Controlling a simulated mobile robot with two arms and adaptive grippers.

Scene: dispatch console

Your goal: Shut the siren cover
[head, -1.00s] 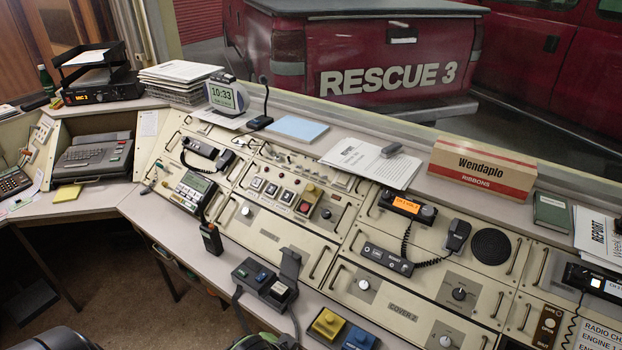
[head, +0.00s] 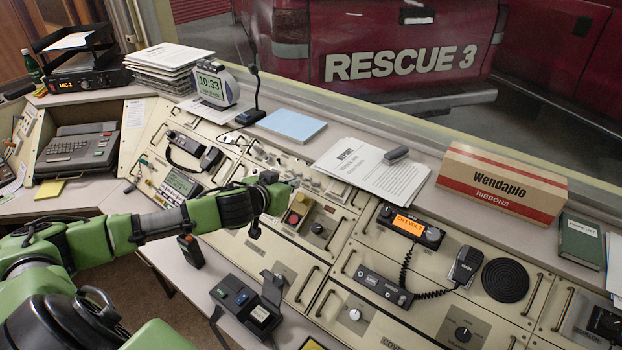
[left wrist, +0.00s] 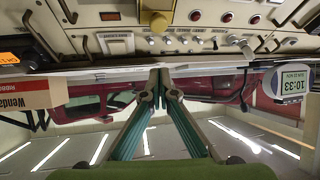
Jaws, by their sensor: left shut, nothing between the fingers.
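I cannot read a siren label in any view. A dark switch box (head: 238,299) on the front ledge has a hinged flap (head: 272,288) standing up. I cannot tell which of these carries the siren cover. My left gripper (head: 292,183) is shut and empty, above the console; its closed fingers (left wrist: 160,76) show in the left wrist view. My right gripper is out of view.
A handheld radio (head: 190,250) stands on the front ledge. A desk microphone (head: 254,95), papers (head: 370,172) and a ribbon box (head: 500,182) line the back shelf. A corded handset (head: 467,266) and an orange-lit radio (head: 408,226) are to the right.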

